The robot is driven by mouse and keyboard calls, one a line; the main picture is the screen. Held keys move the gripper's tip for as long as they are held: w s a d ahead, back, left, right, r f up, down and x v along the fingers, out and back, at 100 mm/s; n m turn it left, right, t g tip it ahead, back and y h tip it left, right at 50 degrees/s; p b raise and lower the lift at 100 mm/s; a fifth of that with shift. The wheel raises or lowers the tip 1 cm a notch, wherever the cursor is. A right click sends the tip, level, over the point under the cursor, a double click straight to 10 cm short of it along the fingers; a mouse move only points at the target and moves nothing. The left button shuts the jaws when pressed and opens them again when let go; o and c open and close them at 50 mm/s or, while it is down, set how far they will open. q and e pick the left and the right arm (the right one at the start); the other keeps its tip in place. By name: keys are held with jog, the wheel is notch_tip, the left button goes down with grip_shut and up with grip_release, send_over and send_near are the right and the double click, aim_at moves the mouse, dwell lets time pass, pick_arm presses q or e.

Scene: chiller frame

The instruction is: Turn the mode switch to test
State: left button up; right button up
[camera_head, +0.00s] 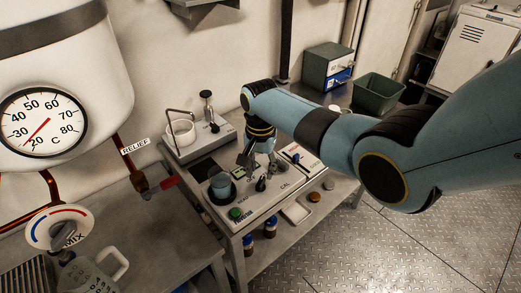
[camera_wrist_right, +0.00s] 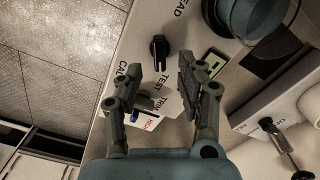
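The mode switch is a black knob (camera_head: 261,184) on the pale instrument panel (camera_head: 283,192) in the head view. In the wrist view the same knob (camera_wrist_right: 159,47) stands near the printed words CAL, TEST and READ. Its grip runs roughly up and down there; I cannot tell for sure which end points. My right gripper (camera_head: 258,161) is over the panel, behind the knob in the head view. In the wrist view its two fingers (camera_wrist_right: 159,72) are apart and empty, with the knob just beyond the tips, not visibly touched. My left gripper is out of view.
A blue-grey cup (camera_head: 221,186) and a green button (camera_head: 236,213) sit on the panel left of the knob. A red relief lever (camera_head: 168,182) sticks out at the left. A small apparatus with a white bowl (camera_head: 181,132) stands behind. My right arm crosses from the right.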

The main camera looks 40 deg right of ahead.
aim_at(261, 181)
notch_tip(261, 181, up, 8)
jog(key=shift+f, duration=0.2)
dwell(0.4)
jog(key=s+f+n+b, duration=0.5)
jog(key=s+f+b, duration=0.5)
jog(key=s+f, duration=1.3)
jog(key=s+f+n+t+b, duration=0.1)
jog(key=s+f+n+b, duration=0.5)
jog(key=s+f, duration=1.8)
notch_tip(261, 181, down, 7)
jog(key=b, duration=0.4)
jog(key=shift+d+h, duration=0.15)
jog(key=shift+h, duration=0.25)
